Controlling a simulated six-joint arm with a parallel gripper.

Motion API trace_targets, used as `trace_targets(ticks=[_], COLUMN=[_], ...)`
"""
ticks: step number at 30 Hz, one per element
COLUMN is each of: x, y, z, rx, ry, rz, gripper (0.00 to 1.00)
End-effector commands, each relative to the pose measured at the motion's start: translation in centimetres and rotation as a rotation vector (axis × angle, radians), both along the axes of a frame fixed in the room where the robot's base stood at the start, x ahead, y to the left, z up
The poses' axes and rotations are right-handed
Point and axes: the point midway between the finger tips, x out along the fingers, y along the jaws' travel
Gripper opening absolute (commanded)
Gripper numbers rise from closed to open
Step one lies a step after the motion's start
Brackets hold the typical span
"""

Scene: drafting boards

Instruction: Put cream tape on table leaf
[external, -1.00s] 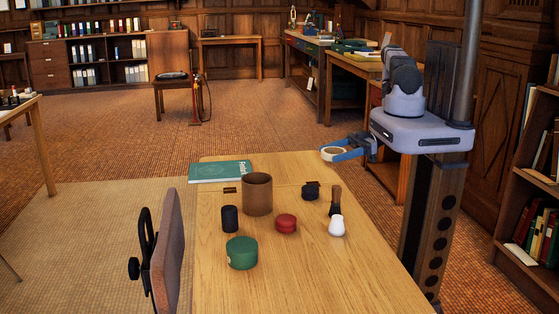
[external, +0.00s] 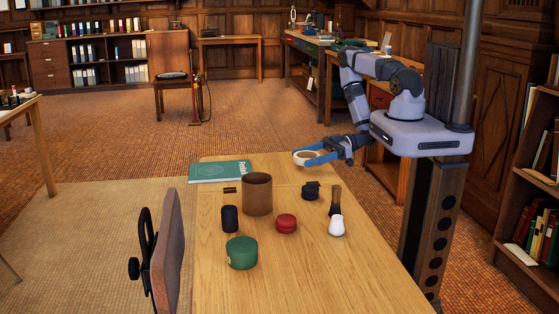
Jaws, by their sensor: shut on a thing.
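The cream tape (external: 305,158) is a pale ring-shaped roll. My gripper (external: 318,159) has its blue fingers shut on it and holds it at the far right edge of the wooden table, apparently above the surface. The table leaf (external: 292,168) is the far section of the table, beyond a seam with small dark hinges. The tape is over or close to the leaf's far right part; its exact height cannot be told.
A green book (external: 220,171) lies on the leaf's left. Nearer stand a brown cup (external: 257,194), a black cylinder (external: 230,219), a green tape roll (external: 241,253), a red tin (external: 286,223), a small dark object (external: 311,190) and a white-based brush (external: 336,226). The leaf's middle is clear.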

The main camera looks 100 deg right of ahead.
Motion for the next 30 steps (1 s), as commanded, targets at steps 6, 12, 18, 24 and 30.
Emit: trace_targets(ticks=[6, 12, 18, 24, 30], x=[2.5, 3.6, 3.8, 4.7, 6.9], y=[0.7, 0.8, 0.8, 1.2, 1.7], z=[0.0, 0.0, 0.0, 0.1, 0.0], rx=[-0.002, -0.002, -0.002, -0.004, -0.005], ry=[0.000, -0.001, -0.001, -0.003, -0.003], rz=[0.005, 0.001, -0.001, 0.006, 0.006], gripper=[0.49, 0.48, 0.48, 0.48, 0.48])
